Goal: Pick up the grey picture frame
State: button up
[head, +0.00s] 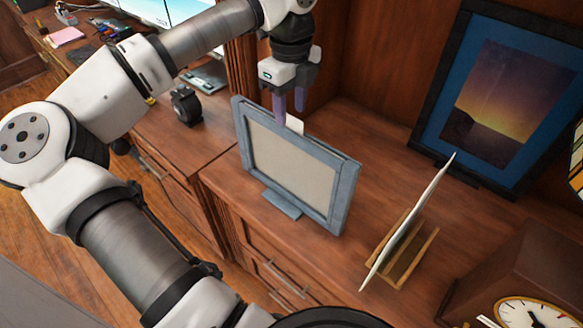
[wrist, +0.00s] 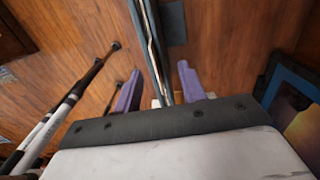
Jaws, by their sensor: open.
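The grey picture frame (head: 290,165) stands upright on its stand on the wooden cabinet top, its pale panel facing the camera. My gripper (head: 290,105) is open and points down at the frame's top edge. In the wrist view, the frame (wrist: 150,45) shows edge-on as a thin strip running between the two purple fingers of my gripper (wrist: 159,75). There is a gap on each side. The head view does not show clearly how far the fingers reach past the top edge. A small white patch (head: 295,123) shows just behind that edge.
A larger dark picture (head: 495,95) leans at the back right. A wooden holder (head: 415,255) with a thin white sheet (head: 408,225) stands right of the frame, and a clock (head: 530,310) is at lower right. A small black object (head: 186,105) sits on the desk at left.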

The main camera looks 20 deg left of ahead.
aim_at(290, 134)
jog(key=shift+s+f+p, duration=0.15)
jog(key=shift+f+p, duration=1.15)
jog(key=shift+f, duration=2.5)
grip_shut()
jog(key=shift+r, duration=0.15)
